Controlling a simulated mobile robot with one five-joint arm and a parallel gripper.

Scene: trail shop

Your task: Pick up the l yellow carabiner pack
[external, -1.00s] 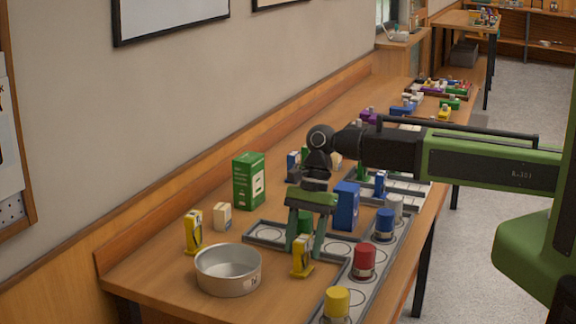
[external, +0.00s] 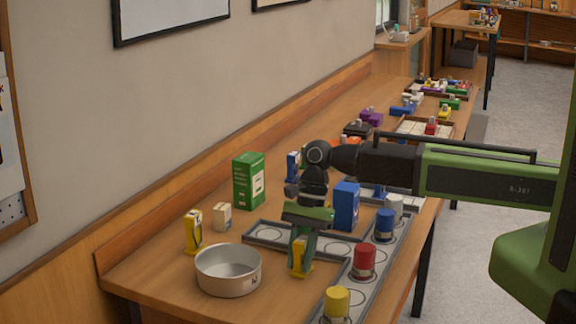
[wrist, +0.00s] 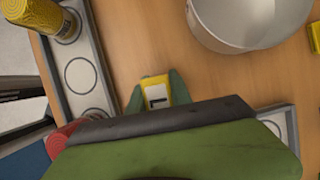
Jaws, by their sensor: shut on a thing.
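A yellow carabiner pack (external: 299,258) stands upright on the wooden table, right of the metal bowl and left of the grey tray. My green gripper (external: 302,250) points down over it, with its fingers closed around the pack. In the wrist view the pack (wrist: 155,91) shows between the two green fingertips (wrist: 156,98). I cannot tell if its base is off the table. A second yellow pack (external: 193,232) stands at the left, behind the bowl.
A metal bowl (external: 228,270) stands close on the left. A grey tray (external: 352,279) on the right holds red (external: 364,262), blue (external: 384,225) and yellow (external: 337,303) cans. A blue box (external: 346,206) and a green box (external: 249,181) stand behind.

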